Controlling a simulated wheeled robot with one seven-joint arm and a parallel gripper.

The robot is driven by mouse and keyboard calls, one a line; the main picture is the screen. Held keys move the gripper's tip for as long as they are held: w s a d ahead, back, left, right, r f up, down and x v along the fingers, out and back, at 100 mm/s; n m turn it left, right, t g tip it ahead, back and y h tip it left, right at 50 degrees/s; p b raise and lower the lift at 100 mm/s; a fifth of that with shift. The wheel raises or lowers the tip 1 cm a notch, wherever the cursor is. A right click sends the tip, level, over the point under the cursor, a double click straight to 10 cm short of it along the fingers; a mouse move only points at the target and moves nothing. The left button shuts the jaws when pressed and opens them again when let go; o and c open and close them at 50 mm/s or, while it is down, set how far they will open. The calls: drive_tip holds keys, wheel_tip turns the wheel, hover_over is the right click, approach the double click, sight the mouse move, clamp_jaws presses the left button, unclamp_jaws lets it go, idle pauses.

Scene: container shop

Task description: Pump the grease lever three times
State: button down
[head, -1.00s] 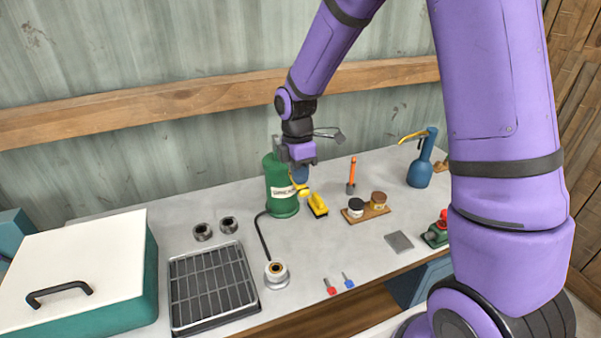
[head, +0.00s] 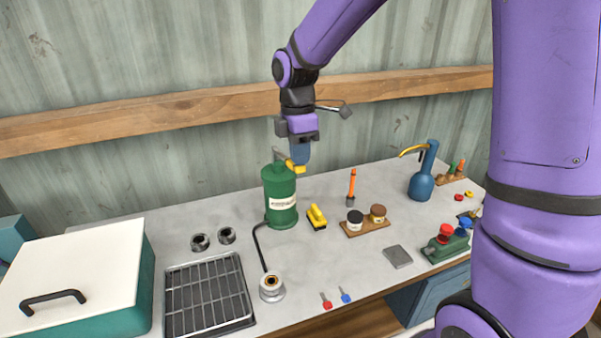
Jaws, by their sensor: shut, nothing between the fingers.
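A green grease canister (head: 281,198) with a pale label stands upright on the bench. A black hose (head: 258,247) runs from it down to a round metal fitting (head: 271,287) at the bench's front. The lever (head: 297,166), with a yellow end, shows at the top right of the canister, now raised to about lid height. My gripper (head: 299,160) is shut with nothing held, pointing down right at the yellow end. Whether its fingertips touch the lever I cannot tell, as they overlap it in the picture.
A yellow-and-black brush (head: 317,217), a wooden tray with two jars (head: 365,227) and an orange-handled tool (head: 351,187) stand to the right. A blue oil can (head: 424,174) is farther right. A grate (head: 208,297) and a white-lidded box (head: 73,268) lie left.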

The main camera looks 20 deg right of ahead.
drive_tip(key=shift+s+r, duration=0.15)
drive_tip(key=shift+r, duration=0.75)
drive_tip(key=shift+s+r, duration=0.15)
drive_tip(key=shift+r, duration=0.75)
